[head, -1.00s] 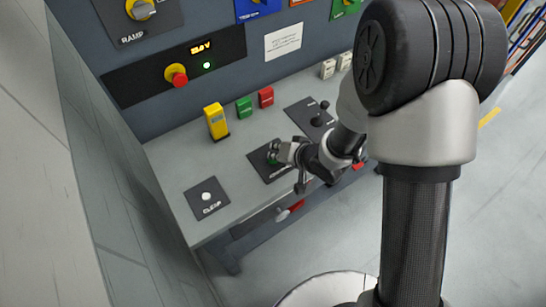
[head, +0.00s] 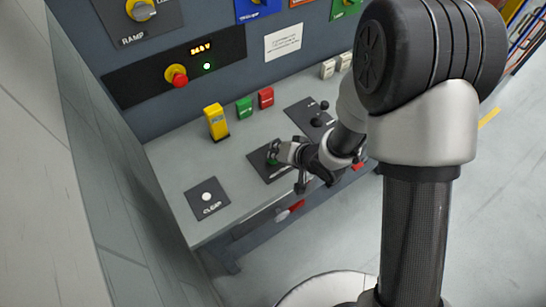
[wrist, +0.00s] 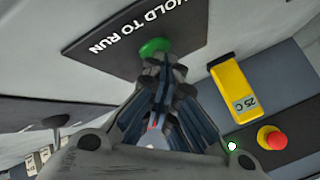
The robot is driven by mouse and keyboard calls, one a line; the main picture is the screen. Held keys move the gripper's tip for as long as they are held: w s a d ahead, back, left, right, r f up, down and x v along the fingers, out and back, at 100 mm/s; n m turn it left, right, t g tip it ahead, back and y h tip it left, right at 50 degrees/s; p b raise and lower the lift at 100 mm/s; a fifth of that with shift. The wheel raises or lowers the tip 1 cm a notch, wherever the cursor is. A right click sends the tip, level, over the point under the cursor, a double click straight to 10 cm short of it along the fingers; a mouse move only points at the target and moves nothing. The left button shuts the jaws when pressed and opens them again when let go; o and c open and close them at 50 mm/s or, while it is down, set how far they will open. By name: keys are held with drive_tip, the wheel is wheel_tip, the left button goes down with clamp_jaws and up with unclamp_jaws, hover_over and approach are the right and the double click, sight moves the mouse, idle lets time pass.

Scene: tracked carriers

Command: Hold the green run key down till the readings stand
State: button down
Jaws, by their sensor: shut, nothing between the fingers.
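The green run key (wrist: 154,46) is a round button on a black plate marked HOLD TO RUN (wrist: 110,40) in the wrist view. In the head view the plate (head: 262,172) lies on the bench top, with the key mostly hidden by my gripper (head: 272,153). My gripper also shows in the wrist view (wrist: 162,62), shut and empty, its fingertips at the key's near edge and seeming to touch it. How far the key is pressed cannot be told. The lit display (head: 201,48) on the panel reads about 34.0 V, its digits small and blurred.
A red stop knob (head: 177,76) and a lit green lamp (head: 207,66) sit below the display. A yellow block (head: 216,122), a green block (head: 244,107) and a red block (head: 266,97) stand behind the key. A CLEAR plate (head: 207,198) lies left, a joystick plate (head: 308,116) right.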

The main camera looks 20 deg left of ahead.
drive_tip(key=shift+r+p, duration=0.75)
drive_tip(key=shift+r, duration=0.05)
wheel_tip(320, 180, up, 5)
drive_tip(key=p, duration=0.4)
drive_tip(key=shift+p, duration=0.4)
idle(1.5)
